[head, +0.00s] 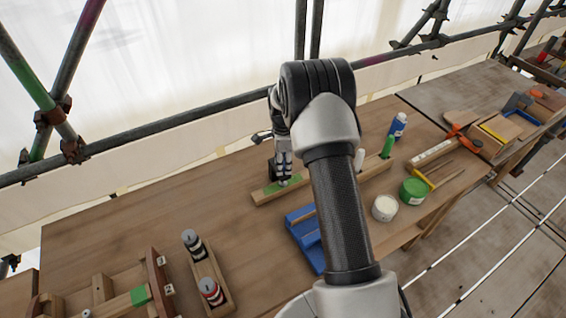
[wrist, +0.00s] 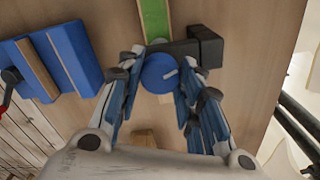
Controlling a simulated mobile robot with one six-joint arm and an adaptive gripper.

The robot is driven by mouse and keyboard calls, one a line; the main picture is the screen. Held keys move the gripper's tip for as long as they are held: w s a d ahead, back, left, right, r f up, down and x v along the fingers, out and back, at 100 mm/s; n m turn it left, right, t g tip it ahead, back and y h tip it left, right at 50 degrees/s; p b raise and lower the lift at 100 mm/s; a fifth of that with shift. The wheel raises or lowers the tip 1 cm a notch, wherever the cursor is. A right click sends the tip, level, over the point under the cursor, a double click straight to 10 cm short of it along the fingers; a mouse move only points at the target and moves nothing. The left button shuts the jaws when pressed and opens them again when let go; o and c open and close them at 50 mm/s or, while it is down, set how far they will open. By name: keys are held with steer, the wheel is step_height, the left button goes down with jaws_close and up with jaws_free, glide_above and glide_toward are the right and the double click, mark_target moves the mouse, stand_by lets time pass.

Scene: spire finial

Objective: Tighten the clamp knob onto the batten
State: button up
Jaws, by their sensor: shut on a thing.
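A round blue clamp knob (wrist: 160,73) with a pale pointer mark sits between my fingers in the wrist view. My gripper (wrist: 158,92) is shut on it from both sides. The black clamp body (wrist: 206,46) lies just beyond the knob, across the end of the batten. The batten (wrist: 136,12) is a wooden strip with a green band on top. In the head view my gripper (head: 284,180) points down at the batten (head: 262,196), on the bench. The knob is hidden there by my gripper, and the gap between clamp and batten cannot be made out.
A blue block (head: 302,222) with a wooden strip stands close by. A white tub (head: 385,208), green tin (head: 413,190) and blue-white bottle (head: 398,124) stand to the right. A wooden holder (head: 226,292) with two canisters is at front left. The bench's left-middle is clear.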

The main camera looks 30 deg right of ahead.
steer(key=o, duration=1.1)
steer(key=shift+c, duration=0.2)
step_height(320, 180, up, 12)
steer(key=s+a+r+n+t+b, duration=0.2)
steer(key=s+a+r+n, duration=0.8)
steer(key=s+r, duration=0.4)
steer(key=s+a+n+t+b, duration=0.1)
steer(key=s+a+n, duration=0.2)
steer(key=s+n, duration=0.3)
steer(key=s+a+f+n+t+b, duration=0.1)
steer(key=s+a+n, duration=0.2)
steer(key=s, duration=1.1)
steer(key=n, duration=0.3)
steer(key=shift+a+t, duration=0.2)
steer(key=shift+t, duration=0.1)
